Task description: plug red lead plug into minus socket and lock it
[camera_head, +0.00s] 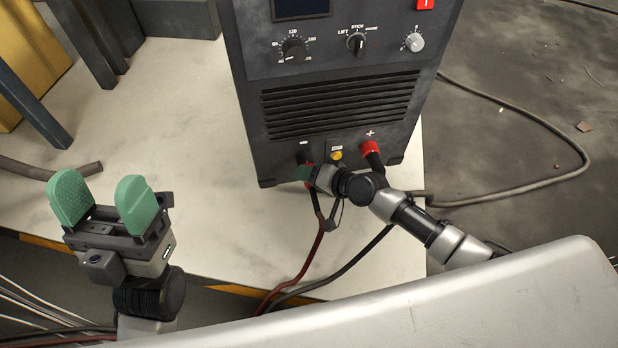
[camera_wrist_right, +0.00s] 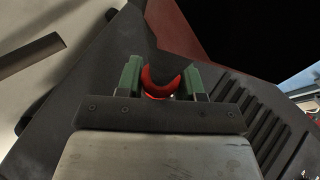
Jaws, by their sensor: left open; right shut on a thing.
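A dark welding machine (camera_head: 335,115) stands on a pale surface, its front facing me. The minus socket (camera_head: 304,155) is at the lower left of its front, largely covered by my right gripper (camera_head: 307,172). That gripper is shut on the red lead plug, whose red curved part (camera_wrist_right: 160,88) shows between the green fingers in the right wrist view. The plug is at the minus socket; how deep it sits and whether it is locked are hidden. The red lead (camera_head: 318,242) hangs below. My left gripper (camera_head: 103,200) is open and empty at the left, away from the machine.
The plus socket (camera_head: 370,148) has a red collar with a black part in front. A yellow knob (camera_head: 337,155) lies between the sockets. A black lead (camera_head: 352,262) runs below my right arm. A grey cable (camera_head: 540,180) curves over the floor at right. The pale surface left of the machine is mostly clear.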

